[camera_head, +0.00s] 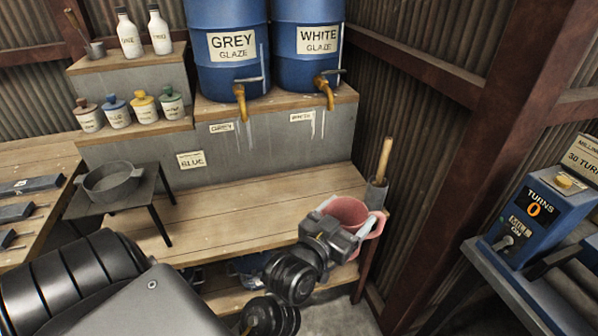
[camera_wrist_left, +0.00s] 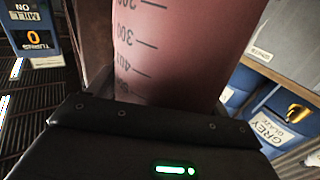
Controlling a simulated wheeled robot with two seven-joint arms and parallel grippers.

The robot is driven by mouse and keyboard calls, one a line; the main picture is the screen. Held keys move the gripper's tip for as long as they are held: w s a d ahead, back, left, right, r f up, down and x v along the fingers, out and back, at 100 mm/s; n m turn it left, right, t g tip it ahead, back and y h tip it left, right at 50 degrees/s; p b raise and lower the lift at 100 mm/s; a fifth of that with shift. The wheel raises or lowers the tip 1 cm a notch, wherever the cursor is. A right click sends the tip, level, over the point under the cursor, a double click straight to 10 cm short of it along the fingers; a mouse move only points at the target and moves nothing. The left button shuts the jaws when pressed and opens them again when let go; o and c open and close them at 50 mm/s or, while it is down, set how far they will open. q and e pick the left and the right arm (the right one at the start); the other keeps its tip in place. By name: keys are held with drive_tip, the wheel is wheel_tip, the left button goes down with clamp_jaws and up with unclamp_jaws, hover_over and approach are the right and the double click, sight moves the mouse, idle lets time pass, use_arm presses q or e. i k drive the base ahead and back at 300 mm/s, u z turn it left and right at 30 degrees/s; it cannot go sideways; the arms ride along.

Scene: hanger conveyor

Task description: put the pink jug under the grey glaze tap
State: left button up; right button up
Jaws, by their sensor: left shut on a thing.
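The pink jug (camera_head: 349,212) is at the right end of the wooden bench, partly hidden behind my left gripper (camera_head: 345,222). That gripper is shut on the jug. In the left wrist view the jug (camera_wrist_left: 180,50) fills the middle, with dark measuring marks on its side. The grey glaze tap (camera_head: 240,98) is brass and sticks out of the blue drum labelled GREY GLAZE (camera_head: 228,45), up and to the left of the jug. It also shows at the right of the left wrist view (camera_wrist_left: 297,112). My right gripper is not in view.
The white glaze drum (camera_head: 308,40) with its tap (camera_head: 326,92) stands beside the grey one. The bench shelf (camera_head: 235,215) below the taps is clear. A grey pan (camera_head: 112,183) on a stand is at left. A wooden-handled tool in a holder (camera_head: 380,170) stands near the jug.

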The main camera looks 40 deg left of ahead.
sight(260, 189)
drive_tip(key=z, duration=1.55)
drive_tip(key=k, duration=0.85)
drive_tip(key=u, duration=1.55)
drive_tip(key=i, duration=0.5)
